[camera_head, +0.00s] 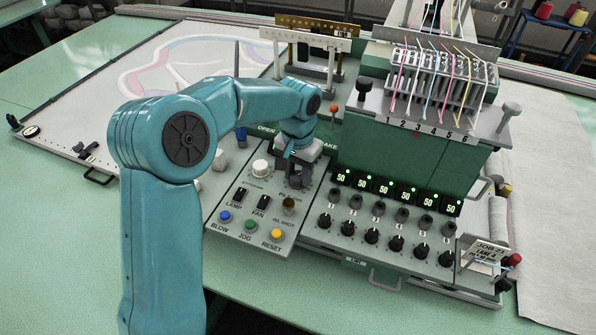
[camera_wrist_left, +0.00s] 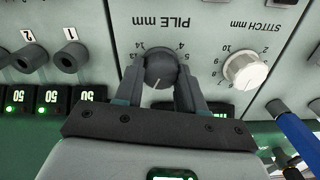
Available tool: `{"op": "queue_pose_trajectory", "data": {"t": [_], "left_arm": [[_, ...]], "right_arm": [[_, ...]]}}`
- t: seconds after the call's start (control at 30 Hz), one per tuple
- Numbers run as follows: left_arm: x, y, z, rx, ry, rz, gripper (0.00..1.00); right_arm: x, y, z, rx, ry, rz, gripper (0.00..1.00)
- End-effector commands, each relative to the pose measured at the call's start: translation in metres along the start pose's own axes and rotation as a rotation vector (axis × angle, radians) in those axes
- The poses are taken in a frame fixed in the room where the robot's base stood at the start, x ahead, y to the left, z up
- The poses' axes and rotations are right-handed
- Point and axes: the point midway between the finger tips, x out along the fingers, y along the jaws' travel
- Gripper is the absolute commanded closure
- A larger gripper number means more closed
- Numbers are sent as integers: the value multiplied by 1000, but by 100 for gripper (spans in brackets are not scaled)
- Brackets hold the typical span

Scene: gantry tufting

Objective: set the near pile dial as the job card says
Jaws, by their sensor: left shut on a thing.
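The pile dial (camera_wrist_left: 160,68) is a dark grey round knob under upside-down "PILE mm" lettering in the left wrist view. A pale pointer line shows on its face, toward the bottom of the picture; the number it points at cannot be read. My left gripper (camera_wrist_left: 160,80) is shut on the dial, one finger on each side. In the head view my left gripper (camera_head: 296,178) is over the grey panel and mostly hides the dial. My right gripper is not in view.
A white stitch dial (camera_wrist_left: 245,70) sits beside the pile dial. Lamp and fan switches and blue, green and yellow buttons (camera_head: 276,235) lie in front. Several black knobs (camera_head: 371,236) and lit "50" displays (camera_head: 401,197) are to the right.

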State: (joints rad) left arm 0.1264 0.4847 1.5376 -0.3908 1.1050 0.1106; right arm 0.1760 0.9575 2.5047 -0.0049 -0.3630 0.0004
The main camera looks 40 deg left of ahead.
Motion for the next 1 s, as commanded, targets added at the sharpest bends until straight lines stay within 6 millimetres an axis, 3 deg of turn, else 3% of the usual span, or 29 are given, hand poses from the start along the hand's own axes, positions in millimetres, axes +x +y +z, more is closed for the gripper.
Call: {"op": "queue_pose_trajectory", "data": {"t": [0.6, 0.63, 0.7, 1.0], "left_arm": [[2, 0, 1, 37, -4, 1, 91], [2, 0, 1, 37, -4, 1, 51], [2, 0, 0, 36, -3, 1, 35], [-1, 0, 0, 36, -1, 0, 35]], "right_arm": [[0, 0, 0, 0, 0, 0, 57], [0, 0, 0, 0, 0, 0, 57], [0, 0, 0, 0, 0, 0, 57], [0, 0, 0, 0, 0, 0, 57]]}}
